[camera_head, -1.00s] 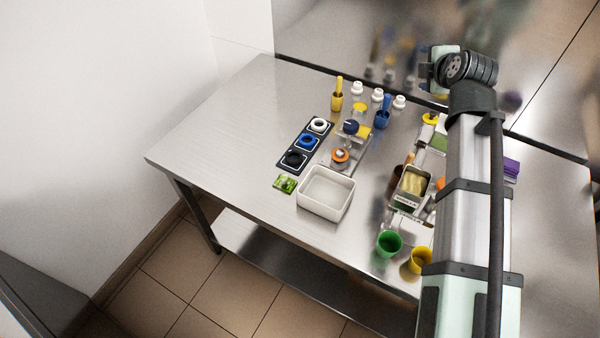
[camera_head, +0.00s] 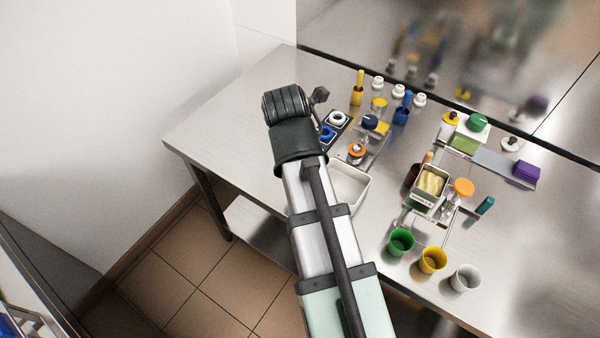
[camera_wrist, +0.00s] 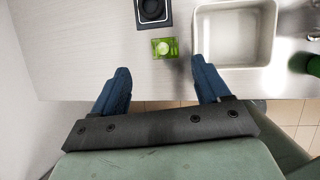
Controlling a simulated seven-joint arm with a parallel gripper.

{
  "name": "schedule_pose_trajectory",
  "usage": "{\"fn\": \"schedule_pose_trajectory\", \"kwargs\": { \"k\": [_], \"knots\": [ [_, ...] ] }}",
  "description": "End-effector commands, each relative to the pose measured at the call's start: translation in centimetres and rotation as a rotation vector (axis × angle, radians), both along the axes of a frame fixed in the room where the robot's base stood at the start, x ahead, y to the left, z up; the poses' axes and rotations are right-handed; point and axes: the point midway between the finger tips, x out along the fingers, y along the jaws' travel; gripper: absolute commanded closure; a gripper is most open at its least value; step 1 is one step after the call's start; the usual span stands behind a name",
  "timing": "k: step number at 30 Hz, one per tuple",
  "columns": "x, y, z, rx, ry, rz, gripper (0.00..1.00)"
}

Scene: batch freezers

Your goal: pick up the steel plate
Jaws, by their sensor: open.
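My gripper (camera_wrist: 160,68) is open and empty in the wrist view, its two blue fingers spread above the front edge of the table. In the head view my arm hides it. No loose steel plate stands out clearly. Flat shiny metal pieces show in the head view: one (camera_head: 373,152) by the blue-knobbed and orange-lidded items, and one (camera_head: 430,232) in front of the butter container. I cannot tell which is the steel plate. Neither is near my fingers in the wrist view.
The table's left end is clear.

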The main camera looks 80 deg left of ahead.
Motion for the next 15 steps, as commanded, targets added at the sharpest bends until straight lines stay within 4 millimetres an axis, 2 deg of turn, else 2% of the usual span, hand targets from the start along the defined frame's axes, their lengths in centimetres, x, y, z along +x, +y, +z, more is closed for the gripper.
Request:
{"fn": "schedule_pose_trajectory", "kwargs": {
  "k": [1, 6, 11, 15],
  "knots": [
    [-0.9, -0.7, -0.3, -0.023, -0.022, 0.023, 0.24],
    [-2.2, -1.7, -0.9, -0.066, -0.069, 0.064, 0.24],
    [-2.1, -1.6, -1.8, -0.076, -0.079, 0.071, 0.24],
    [-1.7, -1.0, -3.5, -0.076, -0.077, 0.069, 0.24]
  ]
}}
